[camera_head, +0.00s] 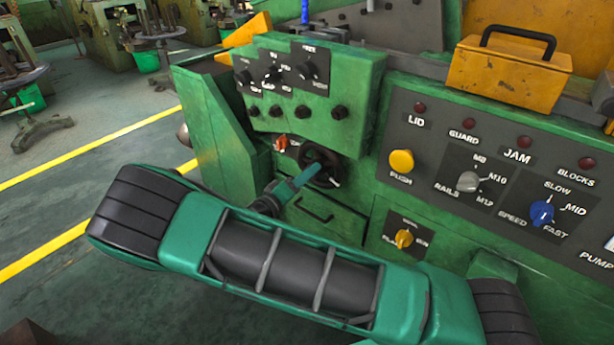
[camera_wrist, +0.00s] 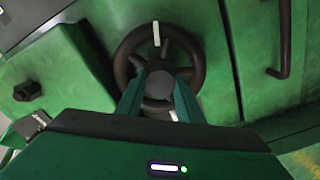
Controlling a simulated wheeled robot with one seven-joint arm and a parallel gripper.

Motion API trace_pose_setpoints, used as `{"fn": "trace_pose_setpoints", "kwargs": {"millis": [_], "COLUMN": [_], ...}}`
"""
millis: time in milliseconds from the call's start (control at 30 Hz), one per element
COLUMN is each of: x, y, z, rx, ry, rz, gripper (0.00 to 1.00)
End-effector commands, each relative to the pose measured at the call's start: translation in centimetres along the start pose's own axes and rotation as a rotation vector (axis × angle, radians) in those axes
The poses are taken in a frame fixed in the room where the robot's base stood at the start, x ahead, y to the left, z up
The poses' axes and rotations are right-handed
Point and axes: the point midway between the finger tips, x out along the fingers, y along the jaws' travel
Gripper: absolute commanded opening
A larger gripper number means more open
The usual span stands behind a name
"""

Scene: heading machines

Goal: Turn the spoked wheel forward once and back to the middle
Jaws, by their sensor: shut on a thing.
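The dark spoked wheel (camera_head: 318,154) is on the front of the green machine, below the small knob panel, partly hidden by my gripper (camera_head: 313,172). In the wrist view the wheel (camera_wrist: 190,52) faces me, with a round grey hub in its middle. A white mark stands at the top of its rim, and a second pale mark shows low, beside the right finger. My gripper (camera_wrist: 160,88) reaches in from below, its fingers over the lower part of the wheel on either side of the hub. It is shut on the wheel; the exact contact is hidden.
A handle (camera_head: 314,209) sits below the wheel. An orange-red knob (camera_head: 281,142) is at its upper left. The panel at right has a yellow push button (camera_head: 401,161), a grey rails knob (camera_head: 467,181) and a blue speed knob (camera_head: 542,213). Open floor lies at left.

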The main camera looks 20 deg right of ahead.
Motion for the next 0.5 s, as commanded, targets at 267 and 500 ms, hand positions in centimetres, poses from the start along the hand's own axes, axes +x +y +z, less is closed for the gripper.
{"fn": "trace_pose_setpoints", "kwargs": {"millis": [267, 500], "x": [-0.1, -0.1], "y": [-0.4, -0.46], "z": [0.4, 0.47], "rx": [0.097, 0.124], "ry": [-0.007, -0.008], "rz": [-0.007, -0.008], "gripper": [0.0, 0.0]}}
